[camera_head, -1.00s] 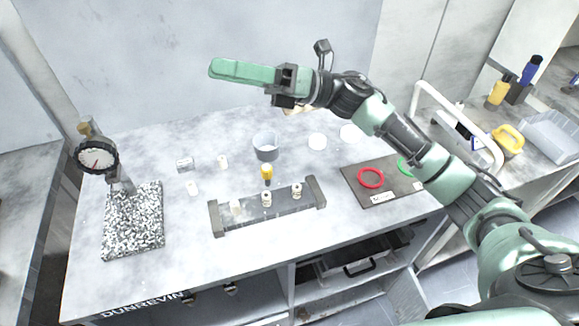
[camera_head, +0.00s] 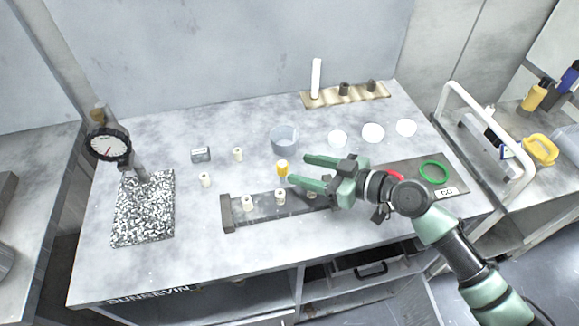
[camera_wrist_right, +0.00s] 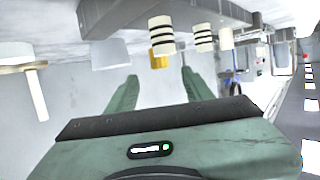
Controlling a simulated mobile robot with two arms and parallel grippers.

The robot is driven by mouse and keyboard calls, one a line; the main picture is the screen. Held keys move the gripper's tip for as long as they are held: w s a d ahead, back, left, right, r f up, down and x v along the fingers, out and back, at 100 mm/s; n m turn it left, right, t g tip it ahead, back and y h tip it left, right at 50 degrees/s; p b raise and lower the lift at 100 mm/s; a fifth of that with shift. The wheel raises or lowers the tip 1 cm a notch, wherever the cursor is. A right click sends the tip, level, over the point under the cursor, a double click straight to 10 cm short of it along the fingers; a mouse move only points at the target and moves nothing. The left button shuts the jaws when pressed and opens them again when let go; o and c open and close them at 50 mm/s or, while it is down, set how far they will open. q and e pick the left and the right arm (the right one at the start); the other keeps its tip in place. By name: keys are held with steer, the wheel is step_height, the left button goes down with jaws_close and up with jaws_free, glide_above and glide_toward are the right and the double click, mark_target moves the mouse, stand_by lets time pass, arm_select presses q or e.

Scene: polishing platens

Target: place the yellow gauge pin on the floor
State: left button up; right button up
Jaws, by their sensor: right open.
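The yellow gauge pin (camera_head: 282,168) stands upright on the bench, behind the dark rack and just in front of the grey cup. My right gripper (camera_head: 298,169) is open, its green fingers pointing left toward the pin, with the tips just right of it. In the right wrist view the yellow pin (camera_wrist_right: 158,62) shows beyond and between the two spread fingers (camera_wrist_right: 160,85), apart from them. Nothing is held. Some floor (camera_head: 548,285) shows at the lower right. My left gripper is out of view.
The dark rack (camera_head: 262,208) holds white banded pins close to my right gripper. The grey cup (camera_head: 284,140) stands behind the yellow pin. A dial gauge (camera_head: 108,146) stands at left. A dark mat with a green ring (camera_head: 434,172) lies at right. A wooden holder (camera_head: 328,97) is at the back.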

mark_target(285, 165)
steer(key=p+x, duration=0.2)
steer(key=x, duration=0.4)
steer(key=shift+w+a+p, duration=0.15)
steer(key=shift+a+p, duration=0.15)
steer(key=shift+p, duration=0.1)
steer(key=shift+w+a+f, duration=0.15)
jaws_close()
